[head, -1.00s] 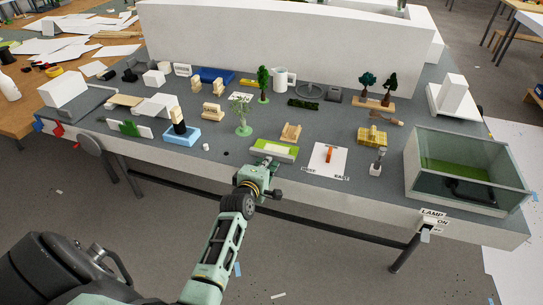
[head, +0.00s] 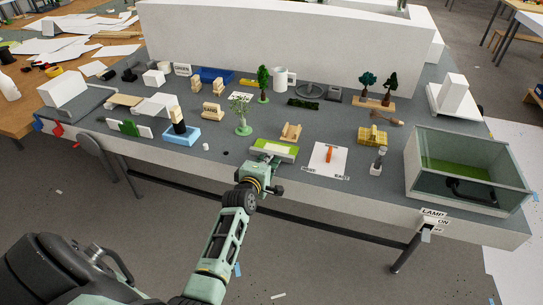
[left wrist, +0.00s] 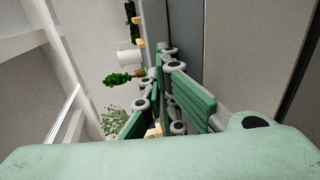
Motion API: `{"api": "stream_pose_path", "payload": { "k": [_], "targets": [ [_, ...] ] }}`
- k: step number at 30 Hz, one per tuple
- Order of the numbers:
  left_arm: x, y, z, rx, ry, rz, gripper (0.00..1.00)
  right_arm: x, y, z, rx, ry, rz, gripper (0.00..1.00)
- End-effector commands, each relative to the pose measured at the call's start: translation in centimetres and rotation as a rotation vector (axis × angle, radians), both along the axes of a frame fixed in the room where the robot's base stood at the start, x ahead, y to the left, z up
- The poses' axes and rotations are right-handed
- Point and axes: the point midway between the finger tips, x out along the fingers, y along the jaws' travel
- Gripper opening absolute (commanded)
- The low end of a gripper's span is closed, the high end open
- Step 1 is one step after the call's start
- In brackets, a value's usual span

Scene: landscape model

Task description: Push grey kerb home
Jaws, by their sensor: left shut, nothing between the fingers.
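A pale block with a bright green strip on top (head: 274,150) lies near the front edge of the grey table. I cannot pick out a separate grey kerb with certainty; a pale edge runs along the front of this block. My left gripper (head: 267,163) is at the front side of the block, very close to it, and its tip partly hides the edge; I cannot tell whether it touches. In the left wrist view the green finger pads (left wrist: 165,105) are shut with nothing between them. My right gripper is not in view.
A small wooden bench (head: 290,133) stands just behind the block. A white card (head: 328,160) with an orange piece lies to the right, and a small tree (head: 243,117) stands to the left. A glass-walled box (head: 465,170) fills the right end.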

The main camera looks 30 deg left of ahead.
Motion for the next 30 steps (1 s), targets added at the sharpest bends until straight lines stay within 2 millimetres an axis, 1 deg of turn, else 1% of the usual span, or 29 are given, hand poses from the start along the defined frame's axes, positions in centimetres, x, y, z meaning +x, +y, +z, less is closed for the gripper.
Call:
{"api": "stream_pose_path", "payload": {
  "k": [8, 11, 30],
  "targets": [
    [-0.1, 0.0, 0.0, 0.000, 0.000, 0.000, 0.00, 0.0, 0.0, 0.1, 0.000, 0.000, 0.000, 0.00],
    [-0.5, -0.1, 0.0, -0.001, 0.002, -0.001, 0.00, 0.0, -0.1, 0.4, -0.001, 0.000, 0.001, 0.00],
    [-5.5, -1.3, 0.1, -0.001, 0.003, 0.000, 0.00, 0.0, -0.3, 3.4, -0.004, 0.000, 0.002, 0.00]
  ]
}}
